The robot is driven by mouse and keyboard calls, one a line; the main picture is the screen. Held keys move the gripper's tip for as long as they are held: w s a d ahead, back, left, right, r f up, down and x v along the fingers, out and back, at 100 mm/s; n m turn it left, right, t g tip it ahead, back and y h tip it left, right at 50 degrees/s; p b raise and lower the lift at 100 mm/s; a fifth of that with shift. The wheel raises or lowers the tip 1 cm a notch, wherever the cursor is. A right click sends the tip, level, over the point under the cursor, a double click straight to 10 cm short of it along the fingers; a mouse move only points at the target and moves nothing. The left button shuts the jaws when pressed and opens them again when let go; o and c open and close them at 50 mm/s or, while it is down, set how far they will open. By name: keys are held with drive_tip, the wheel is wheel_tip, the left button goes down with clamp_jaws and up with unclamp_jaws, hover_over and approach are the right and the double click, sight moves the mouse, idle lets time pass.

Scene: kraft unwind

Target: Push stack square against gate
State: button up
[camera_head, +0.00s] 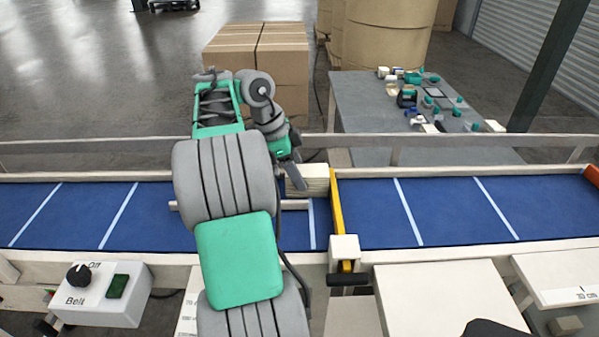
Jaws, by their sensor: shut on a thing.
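The stack (314,179) is a pale cream block of thin layers on the blue belt near its far rail. Its right end is at the yellow gate (337,205), which stands across the belt; I cannot tell if they touch squarely. My gripper (294,177) points down at the stack's left end, its grey finger overlapping it in the picture. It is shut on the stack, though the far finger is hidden. My arm covers the belt left of the stack.
The blue belt (450,210) has white cross lines and is clear right of the gate. A pale thin bar (294,204) lies partly behind my arm. A belt control box (105,293) stands front left. Behind are cartons (285,55) and a grey table (375,115) with small items.

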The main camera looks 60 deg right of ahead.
drive_tip(key=o, duration=1.6)
